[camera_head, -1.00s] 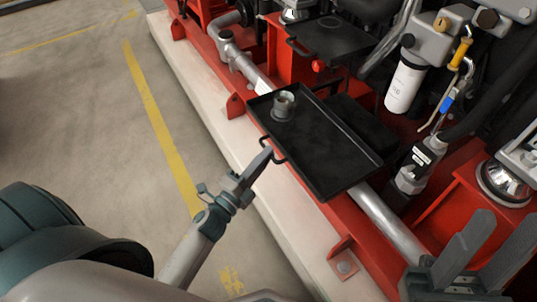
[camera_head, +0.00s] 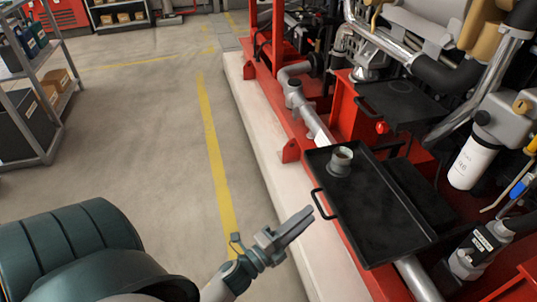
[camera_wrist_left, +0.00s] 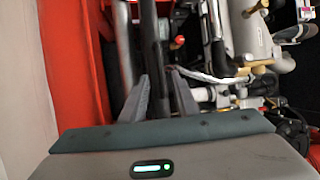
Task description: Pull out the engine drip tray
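The engine drip tray (camera_head: 375,215) is a black shallow rectangular tray in the head view, sticking out over the red frame rail. A thin black handle (camera_head: 318,203) is on its left side. A small metal cup-like part (camera_head: 341,161) stands in its far left corner. My left gripper (camera_head: 311,211) has its fingertips just left of the handle; whether they touch it is unclear. In the left wrist view, its two fingers (camera_wrist_left: 159,86) are apart, with a black bar (camera_wrist_left: 151,35) beyond the gap. My right gripper is out of view.
A second black tray (camera_head: 402,104) sits farther back by the engine. A white filter (camera_head: 472,162) and pipes crowd the right. A pale ledge (camera_head: 262,140) runs along the red frame. The concrete floor (camera_head: 165,140) to the left is open up to a grey shelf (camera_head: 35,80).

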